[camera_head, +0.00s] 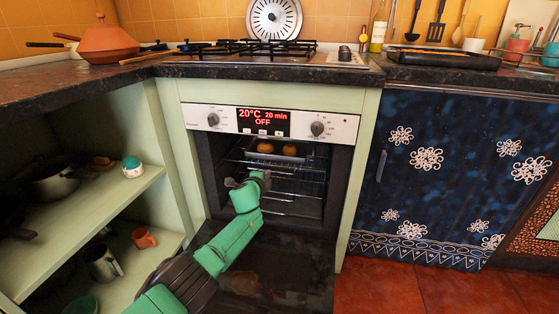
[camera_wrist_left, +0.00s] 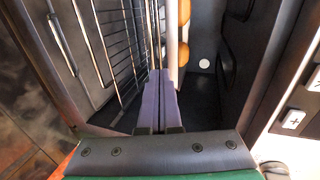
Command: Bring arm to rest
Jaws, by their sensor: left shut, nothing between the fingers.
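My left arm (camera_head: 225,240) is green and black and reaches from the bottom edge into the open oven. My left gripper (camera_head: 260,181) is at the oven mouth, in front of the wire racks and below the upper tray. In the left wrist view its two purple-grey fingers (camera_wrist_left: 159,85) are together with nothing between them. Two orange-brown round items (camera_head: 289,149) sit in the upper part of the oven; they also show in part in the wrist view (camera_wrist_left: 184,30). My right gripper is not in view.
The oven door (camera_head: 290,265) is lowered below the arm. The wire rack (camera_head: 300,178) is close to the gripper. Open shelves (camera_head: 100,205) with pots and mugs stand left, and a dark blue cabinet (camera_head: 455,170) stands right. The oven display (camera_head: 263,119) reads OFF.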

